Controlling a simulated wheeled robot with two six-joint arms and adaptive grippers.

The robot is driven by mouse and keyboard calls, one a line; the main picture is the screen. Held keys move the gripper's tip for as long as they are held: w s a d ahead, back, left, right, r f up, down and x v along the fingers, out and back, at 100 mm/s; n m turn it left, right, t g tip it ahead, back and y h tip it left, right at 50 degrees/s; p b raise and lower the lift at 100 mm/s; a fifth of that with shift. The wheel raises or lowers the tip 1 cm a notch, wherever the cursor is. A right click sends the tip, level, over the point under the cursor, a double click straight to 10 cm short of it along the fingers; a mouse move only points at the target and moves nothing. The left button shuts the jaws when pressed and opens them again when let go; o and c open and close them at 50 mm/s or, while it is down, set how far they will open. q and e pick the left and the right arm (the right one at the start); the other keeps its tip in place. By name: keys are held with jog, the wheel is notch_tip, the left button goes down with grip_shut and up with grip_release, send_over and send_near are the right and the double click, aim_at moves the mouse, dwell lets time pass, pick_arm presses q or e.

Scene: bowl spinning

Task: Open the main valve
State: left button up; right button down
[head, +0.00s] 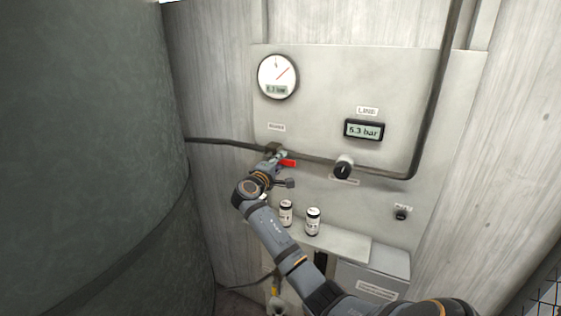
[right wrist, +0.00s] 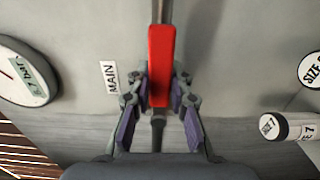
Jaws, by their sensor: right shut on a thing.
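The main valve's red handle (head: 289,163) is on the dark pipe at the left of the panel. In the right wrist view the red handle (right wrist: 161,62) lies in line with the pipe (right wrist: 158,132), beside a label (right wrist: 109,77) reading MAIN. My right gripper (head: 279,162) reaches up to the handle. In the right wrist view its fingers (right wrist: 160,90) are closed on both sides of the handle. In the head view the gripper partly hides the valve body. My left gripper is not in view.
A round gauge (head: 278,77) hangs above the valve. The LINE display (head: 364,130) reads 5.3 bar. A black knob (head: 343,170) sits right of the valve. Two labelled cans (head: 286,213) (head: 313,221) stand on a shelf (head: 345,246) below. A large dark tank (head: 90,150) fills the left.

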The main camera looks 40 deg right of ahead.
jog(key=shift+r, duration=0.1)
jog(key=c, duration=1.2)
grip_release()
jog(key=shift+a, duration=0.1)
jog(key=v, duration=1.1)
jog(key=shift+s+a, duration=0.15)
jog(key=shift+a, duration=0.2)
